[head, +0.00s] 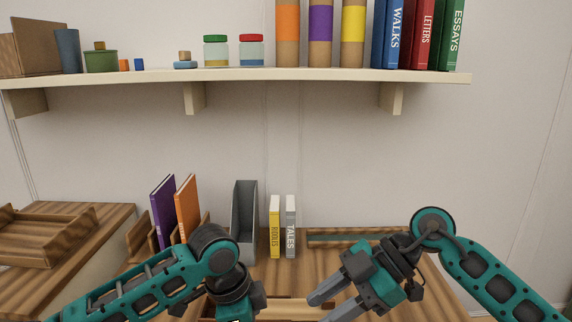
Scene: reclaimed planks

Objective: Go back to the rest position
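My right gripper (332,302) is at the lower middle, above the wooden desk. Its two grey fingers point down and left, spread apart with nothing seen between them. My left gripper's hand (250,300) is at the bottom edge, left of the middle; its fingers are out of the frame, so its opening cannot be told. Two upright books, yellow (275,228) and grey "TALES" (291,228), stand side by side on the desk behind the grippers, apart from both.
A grey file holder (244,222) stands left of those books. Purple (163,214) and orange (187,208) books lean in a wooden rack. A wooden tray (45,236) is at the left. A long shelf (230,75) above carries jars, tubes and books.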

